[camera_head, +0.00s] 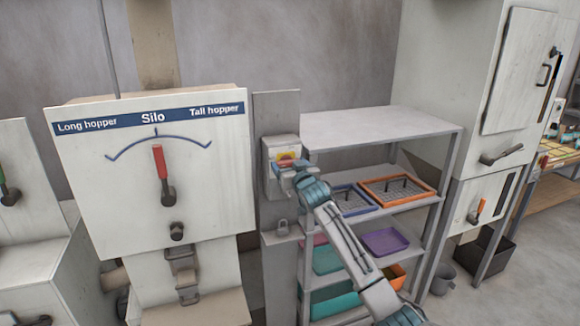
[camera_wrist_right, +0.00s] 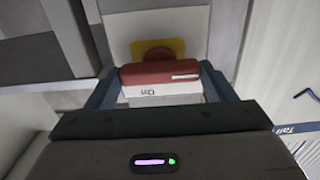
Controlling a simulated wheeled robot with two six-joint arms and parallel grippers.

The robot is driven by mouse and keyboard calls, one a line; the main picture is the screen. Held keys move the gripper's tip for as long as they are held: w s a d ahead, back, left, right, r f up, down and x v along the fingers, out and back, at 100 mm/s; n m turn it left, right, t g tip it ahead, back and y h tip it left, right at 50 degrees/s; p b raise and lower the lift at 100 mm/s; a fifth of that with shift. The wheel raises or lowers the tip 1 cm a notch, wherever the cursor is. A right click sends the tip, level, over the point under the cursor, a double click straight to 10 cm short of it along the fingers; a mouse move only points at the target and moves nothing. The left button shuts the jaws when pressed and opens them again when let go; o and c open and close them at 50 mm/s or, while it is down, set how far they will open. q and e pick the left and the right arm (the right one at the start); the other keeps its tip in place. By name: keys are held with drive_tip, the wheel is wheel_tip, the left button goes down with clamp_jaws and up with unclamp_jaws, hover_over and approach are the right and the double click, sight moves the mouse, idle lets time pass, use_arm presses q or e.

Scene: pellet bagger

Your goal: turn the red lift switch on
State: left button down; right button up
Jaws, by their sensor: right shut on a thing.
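The red lift switch (camera_wrist_right: 160,74) shows in the right wrist view as a red bar handle with a white mark, in front of a yellow plate with a red round part. A pale strip below it bears upside-down lettering that looks like "On". My right gripper (camera_wrist_right: 161,82) has a finger at each end of the bar and is shut on it. In the head view, my right gripper (camera_head: 290,167) is at the pale switch box (camera_head: 268,152) on the grey post; it hides much of the handle. My left gripper is not in view.
Left of the post stands the Silo panel (camera_head: 95,200) with a red-handled lever (camera_head: 161,170). A shelf rack (camera_head: 390,126) with trays and bins stands close on the right, behind my right arm. A tall cabinet (camera_head: 450,60) is farther right.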

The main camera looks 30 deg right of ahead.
drive_tip(key=m+b, duration=0.3)
drive_tip(key=m, duration=0.1)
drive_tip(key=shift+f+b, duration=0.2)
drive_tip(key=shift+b, duration=0.15)
drive_tip(key=m+b, duration=0.4)
drive_tip(key=m, duration=0.1)
drive_tip(key=m+b, duration=0.4)
drive_tip(key=m, duration=0.1)
drive_tip(key=shift+d+m, duration=0.1)
drive_tip(key=shift+m, duration=0.3)
drive_tip(key=shift+m+b, duration=0.8)
drive_tip(key=shift+m, duration=0.1)
drive_tip(key=shift+m+b, duration=0.35)
drive_tip(key=shift+m, duration=0.25)
drive_tip(key=shift+r, duration=0.1)
drive_tip(key=o, duration=1)
